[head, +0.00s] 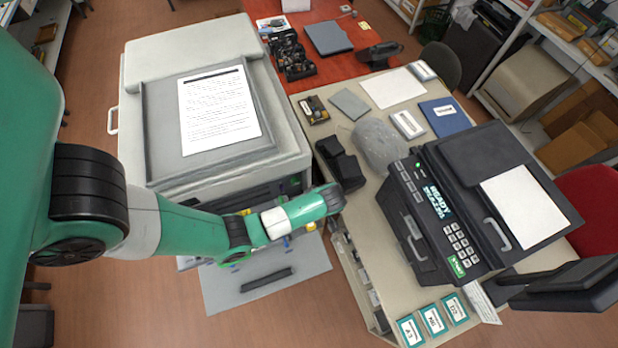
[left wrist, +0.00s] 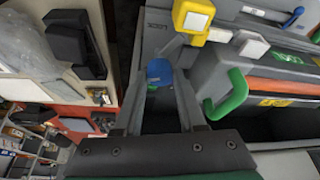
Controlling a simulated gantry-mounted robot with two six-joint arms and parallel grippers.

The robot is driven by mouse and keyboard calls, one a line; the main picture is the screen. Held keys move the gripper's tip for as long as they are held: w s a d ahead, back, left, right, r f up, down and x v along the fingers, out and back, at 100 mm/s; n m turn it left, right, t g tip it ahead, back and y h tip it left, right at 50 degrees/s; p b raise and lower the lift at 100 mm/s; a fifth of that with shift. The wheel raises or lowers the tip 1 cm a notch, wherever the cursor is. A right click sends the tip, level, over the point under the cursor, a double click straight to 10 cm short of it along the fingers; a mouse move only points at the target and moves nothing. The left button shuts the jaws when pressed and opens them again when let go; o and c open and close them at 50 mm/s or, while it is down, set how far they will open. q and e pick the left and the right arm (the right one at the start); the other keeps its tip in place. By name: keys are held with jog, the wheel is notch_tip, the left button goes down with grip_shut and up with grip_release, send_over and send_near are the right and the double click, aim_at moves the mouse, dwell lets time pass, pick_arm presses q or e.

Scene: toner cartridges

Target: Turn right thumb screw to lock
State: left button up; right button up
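My left arm reaches across the head view to the front of the large copier (head: 215,45); its gripper is largely hidden there. In the left wrist view, the two fingers of my left gripper (left wrist: 160,88) stand apart on either side of a blue thumb screw knob (left wrist: 160,72). I cannot tell whether the fingers touch the knob. The word LOCK is marked on the grey panel above the knob. Another blue knob (left wrist: 292,17) is at the upper right of that view. My right gripper is not in view.
Beside the knob are a yellow-and-white tab (left wrist: 193,15) and a green handle (left wrist: 230,95). A dark cartridge (head: 266,279) lies on a grey mat (head: 225,297) on the floor. A black printer (head: 480,190) stands on the bench to the right.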

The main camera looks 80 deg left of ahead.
pick_arm(q)
grip_shut()
jog(key=shift+m, duration=0.3)
jog(key=m+t, duration=0.2)
jog(key=m, duration=0.2)
jog(key=shift+s, duration=0.2)
jog(key=m+t, duration=0.1)
jog(key=m, duration=0.2)
jog(key=m+t, duration=0.1)
jog(key=m, duration=0.1)
jog(key=shift+m, duration=0.4)
jog(key=o, duration=0.6)
grip_release()
jog(key=shift+r, duration=0.1)
